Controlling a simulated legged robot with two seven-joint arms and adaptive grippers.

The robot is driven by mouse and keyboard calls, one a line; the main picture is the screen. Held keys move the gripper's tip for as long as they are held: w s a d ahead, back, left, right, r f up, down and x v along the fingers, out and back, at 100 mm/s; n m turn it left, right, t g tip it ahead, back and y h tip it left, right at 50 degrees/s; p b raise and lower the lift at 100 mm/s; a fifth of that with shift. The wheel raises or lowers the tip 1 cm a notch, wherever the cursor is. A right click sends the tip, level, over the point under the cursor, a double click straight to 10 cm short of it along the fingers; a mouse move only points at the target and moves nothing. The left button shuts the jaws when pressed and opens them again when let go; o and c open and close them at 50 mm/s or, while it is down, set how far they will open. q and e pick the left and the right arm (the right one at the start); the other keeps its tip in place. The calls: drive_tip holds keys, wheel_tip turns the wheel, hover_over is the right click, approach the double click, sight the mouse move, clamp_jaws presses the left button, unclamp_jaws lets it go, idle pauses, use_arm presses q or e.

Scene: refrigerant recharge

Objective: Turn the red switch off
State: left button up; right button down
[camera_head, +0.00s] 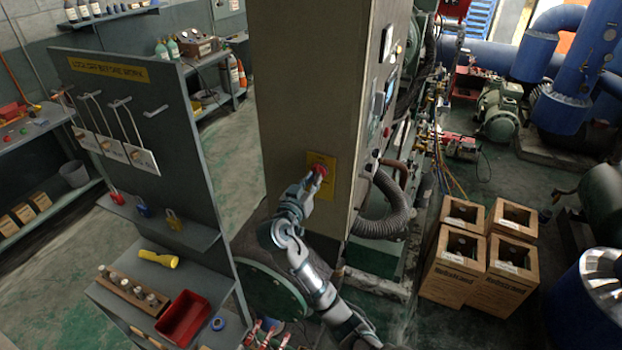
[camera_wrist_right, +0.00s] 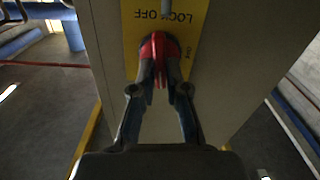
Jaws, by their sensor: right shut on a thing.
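The red switch (camera_head: 320,170) sits on a yellow plate (camera_head: 327,188) on the side of a tall beige cabinet (camera_head: 300,90). In the right wrist view the red switch (camera_wrist_right: 158,46) stands in front of the yellow plate (camera_wrist_right: 184,62), which reads "LOCK OFF". My right gripper (camera_head: 313,180) reaches up to the plate. In the wrist view its two fingers (camera_wrist_right: 158,82) are closed on the red switch from both sides. The fingers hide part of the switch, and I cannot tell its exact turn position. My left gripper is not in view.
A grey lockout board (camera_head: 150,95) with shelves stands left of the cabinet, holding padlocks, a yellow flashlight (camera_head: 158,259) and a red bin (camera_head: 183,317). Several wooden crates (camera_head: 452,270) stand on the floor at right. A ribbed hose (camera_head: 385,215) hangs from the cabinet's right side.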

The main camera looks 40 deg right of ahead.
drive_tip(key=n+p, duration=0.3)
drive_tip(key=shift+d, duration=0.15)
idle(0.5)
drive_tip(key=shift+f, duration=0.1)
drive_tip(key=n+p, duration=0.4)
drive_tip(key=p, duration=0.1)
drive_tip(key=shift+n, duration=0.4)
drive_tip(key=shift+w+f, duration=0.1)
idle(0.5)
